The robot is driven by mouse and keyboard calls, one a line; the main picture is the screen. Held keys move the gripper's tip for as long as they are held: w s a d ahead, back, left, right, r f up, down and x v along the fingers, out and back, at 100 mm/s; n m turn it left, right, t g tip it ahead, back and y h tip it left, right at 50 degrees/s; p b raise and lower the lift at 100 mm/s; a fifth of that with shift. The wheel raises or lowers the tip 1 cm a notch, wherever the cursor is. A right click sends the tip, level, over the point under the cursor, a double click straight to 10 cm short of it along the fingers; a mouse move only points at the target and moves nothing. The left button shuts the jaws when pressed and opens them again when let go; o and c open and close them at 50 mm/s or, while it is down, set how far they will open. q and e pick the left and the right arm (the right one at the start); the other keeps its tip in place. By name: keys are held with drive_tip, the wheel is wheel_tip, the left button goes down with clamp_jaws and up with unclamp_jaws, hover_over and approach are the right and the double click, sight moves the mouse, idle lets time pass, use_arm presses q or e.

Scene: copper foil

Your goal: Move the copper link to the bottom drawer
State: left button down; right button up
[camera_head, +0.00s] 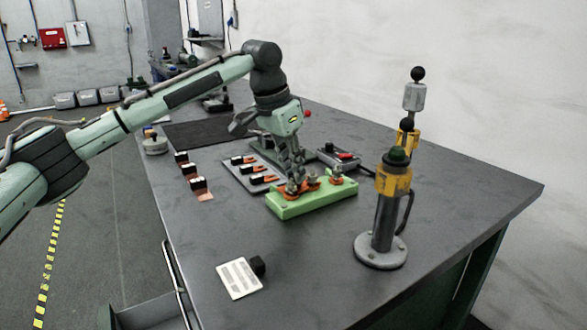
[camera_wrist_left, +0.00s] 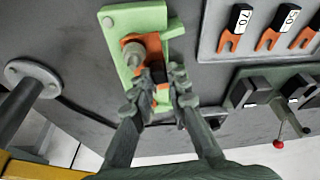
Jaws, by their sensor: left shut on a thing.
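The copper link (camera_wrist_left: 151,45) is an orange-copper piece on the green base block (camera_wrist_left: 113,44), beside a metal post. In the head view, orange-copper parts (camera_head: 308,187) show on the same green block (camera_head: 290,206), around its posts. My left gripper (camera_head: 291,183) comes down from above onto the block's left part. In the left wrist view its fingers (camera_wrist_left: 164,78) are closed in at the link, with a dark piece between them; the exact grip is partly hidden. An open drawer (camera_head: 150,312) shows below the table's left edge. My right gripper is not in view.
Several copper forks with black number tags lie on a grey plate (camera_head: 233,178) and left of it. A yellow-and-black post tool on a round base (camera_head: 381,252) stands right. A white card (camera_head: 239,279) lies in front. The table's front middle is clear.

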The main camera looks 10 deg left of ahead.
use_arm(q)
drive_tip(key=shift+w+a+r, duration=0.1)
drive_tip(key=shift+w+a, duration=0.75)
drive_tip(key=shift+a, duration=0.3)
idle(0.4)
drive_tip(key=shift+r, duration=0.1)
wheel_tip(320, 180, up, 7)
idle(1.2)
